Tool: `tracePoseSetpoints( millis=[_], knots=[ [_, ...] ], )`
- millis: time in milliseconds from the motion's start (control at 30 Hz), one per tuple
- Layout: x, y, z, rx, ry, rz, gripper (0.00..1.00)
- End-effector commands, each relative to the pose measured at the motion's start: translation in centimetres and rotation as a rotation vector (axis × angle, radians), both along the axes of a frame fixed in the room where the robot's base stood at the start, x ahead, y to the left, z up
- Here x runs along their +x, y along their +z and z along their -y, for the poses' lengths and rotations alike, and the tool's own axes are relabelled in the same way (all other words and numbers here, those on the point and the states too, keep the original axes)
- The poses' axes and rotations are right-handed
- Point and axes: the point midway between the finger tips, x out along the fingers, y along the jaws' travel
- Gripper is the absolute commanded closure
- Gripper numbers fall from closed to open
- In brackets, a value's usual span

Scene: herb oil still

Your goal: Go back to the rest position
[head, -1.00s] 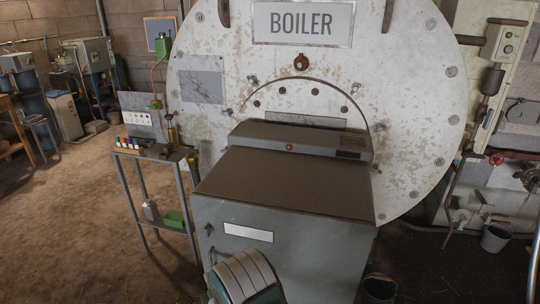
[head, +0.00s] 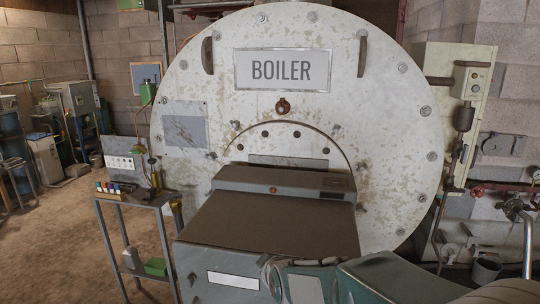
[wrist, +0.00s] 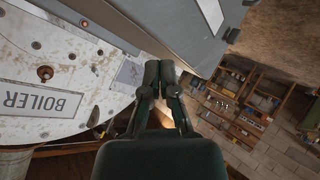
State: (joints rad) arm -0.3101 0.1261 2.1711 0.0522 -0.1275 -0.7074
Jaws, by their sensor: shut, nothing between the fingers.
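My gripper (wrist: 159,74) shows in the wrist view with its two dark fingers together and nothing between them. It is in front of the round white boiler front (wrist: 85,60), beside the grey housing (wrist: 175,30). In the head view my green-grey arm lies across the bottom right, in front of the grey burner housing (head: 275,225). The fingertips are hard to make out there.
A small metal stand (head: 137,207) with coloured bottles and a green box (head: 155,266) is left of the burner housing. A grey bucket (head: 485,268) and pipework are at the right. Bare floor (head: 60,240) lies open at the left.

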Motion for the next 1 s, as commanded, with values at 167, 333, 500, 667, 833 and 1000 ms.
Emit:
tracePoseSetpoints(
  millis=[167,333,500,667,833,1000],
  knots=[
    [-4.6,3.3,4.7,0.085,-0.141,-0.119,1.0],
    [-9.8,5.2,8.6,0.164,-0.29,-0.233,1.0],
    [-15.7,6.3,11.9,0.24,-0.449,-0.34,1.0],
    [-21.6,6.5,14.3,0.309,-0.608,-0.433,1.0],
    [-26.3,6.2,15.8,0.359,-0.742,-0.505,1.0],
    [-27.9,5.9,16.2,0.377,-0.791,-0.532,1.0]
  ],
)
